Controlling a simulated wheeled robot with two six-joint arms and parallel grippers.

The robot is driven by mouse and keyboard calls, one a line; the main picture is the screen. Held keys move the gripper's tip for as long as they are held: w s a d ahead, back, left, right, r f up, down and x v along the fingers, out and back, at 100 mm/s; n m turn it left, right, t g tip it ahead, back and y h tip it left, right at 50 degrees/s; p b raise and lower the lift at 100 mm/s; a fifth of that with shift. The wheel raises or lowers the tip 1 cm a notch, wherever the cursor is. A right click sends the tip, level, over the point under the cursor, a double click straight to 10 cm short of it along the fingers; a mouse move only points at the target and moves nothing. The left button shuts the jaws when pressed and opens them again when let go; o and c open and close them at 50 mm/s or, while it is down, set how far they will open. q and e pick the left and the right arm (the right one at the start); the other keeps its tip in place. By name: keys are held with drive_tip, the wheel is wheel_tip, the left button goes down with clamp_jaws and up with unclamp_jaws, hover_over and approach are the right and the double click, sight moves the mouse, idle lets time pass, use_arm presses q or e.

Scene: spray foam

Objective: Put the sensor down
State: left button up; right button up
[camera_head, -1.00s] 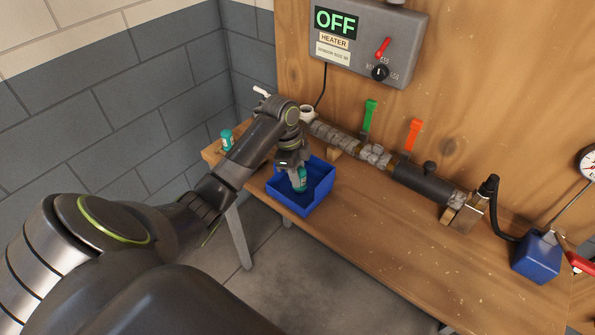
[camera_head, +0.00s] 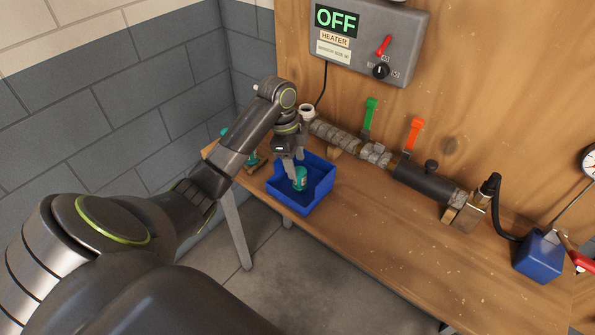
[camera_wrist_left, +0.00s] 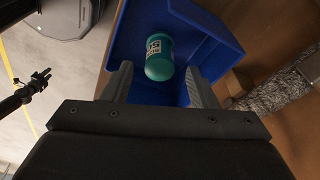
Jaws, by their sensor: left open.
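A teal cylinder (camera_head: 300,178) with a white label, which I take to be the sensor, is inside the blue bin (camera_head: 318,192). The bin sits at the left end of the wooden bench. In the left wrist view the cylinder (camera_wrist_left: 160,57) is inside the blue bin (camera_wrist_left: 215,30), just ahead of the spread fingers of my left gripper (camera_wrist_left: 158,76). My left gripper (camera_head: 291,168) points down into the bin, open, with a gap between finger and cylinder on at least one side.
A wrapped pipe (camera_head: 340,139) with green (camera_head: 370,112) and orange (camera_head: 413,132) handles runs along the back. A heater box (camera_head: 370,40) reading OFF hangs on the wooden wall. A blue box (camera_head: 538,258) stands at right. The front bench middle is clear.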

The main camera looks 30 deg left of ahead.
use_arm(q)
wheel_tip(320, 180, up, 8)
drive_tip(key=a+p, duration=0.1)
drive_tip(key=p, duration=0.4)
drive_tip(key=shift+s+a, duration=0.25)
